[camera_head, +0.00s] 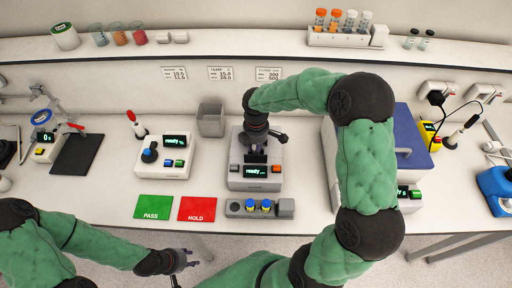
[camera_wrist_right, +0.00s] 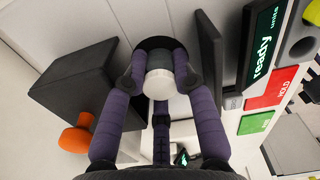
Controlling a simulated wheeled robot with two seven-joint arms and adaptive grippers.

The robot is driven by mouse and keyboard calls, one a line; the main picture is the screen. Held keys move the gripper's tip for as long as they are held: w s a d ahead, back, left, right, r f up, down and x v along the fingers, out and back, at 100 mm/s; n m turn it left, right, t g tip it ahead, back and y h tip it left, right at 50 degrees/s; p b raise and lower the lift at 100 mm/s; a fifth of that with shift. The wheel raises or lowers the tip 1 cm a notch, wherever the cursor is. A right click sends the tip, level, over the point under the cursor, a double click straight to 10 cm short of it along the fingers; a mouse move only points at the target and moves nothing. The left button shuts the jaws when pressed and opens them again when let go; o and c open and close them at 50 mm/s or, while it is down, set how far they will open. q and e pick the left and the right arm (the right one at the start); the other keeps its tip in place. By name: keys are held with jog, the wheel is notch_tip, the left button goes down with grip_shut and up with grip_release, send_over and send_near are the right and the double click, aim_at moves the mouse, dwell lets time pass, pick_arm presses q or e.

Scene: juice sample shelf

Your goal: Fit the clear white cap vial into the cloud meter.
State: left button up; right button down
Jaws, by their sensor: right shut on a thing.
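The cloud meter (camera_head: 254,176) is a grey box with a lit "ready" display at the middle of the bench. My right gripper (camera_head: 256,152) is directly over its top. In the right wrist view, the right gripper (camera_wrist_right: 160,72) is shut on the white cap vial (camera_wrist_right: 160,84). The cap faces the wrist camera. The vial's far end lines up with the meter's dark round opening (camera_wrist_right: 152,44); how deep it sits is hidden. My left gripper (camera_head: 180,260) is low at the front, off the bench; its finger gap is unclear.
A grey bin (camera_head: 211,120) stands behind left.

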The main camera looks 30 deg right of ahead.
jog(key=shift+s+a+f, duration=0.15)
jog(key=shift+s+f, duration=0.05)
jog(key=shift+f, duration=0.1)
jog(key=c, duration=0.9)
grip_release()
jog(key=shift+f, duration=0.15)
jog(key=r, duration=1.2)
jog(key=shift+w+r, duration=0.35)
jog(key=shift+r, duration=0.05)
jog(key=shift+d, duration=0.2)
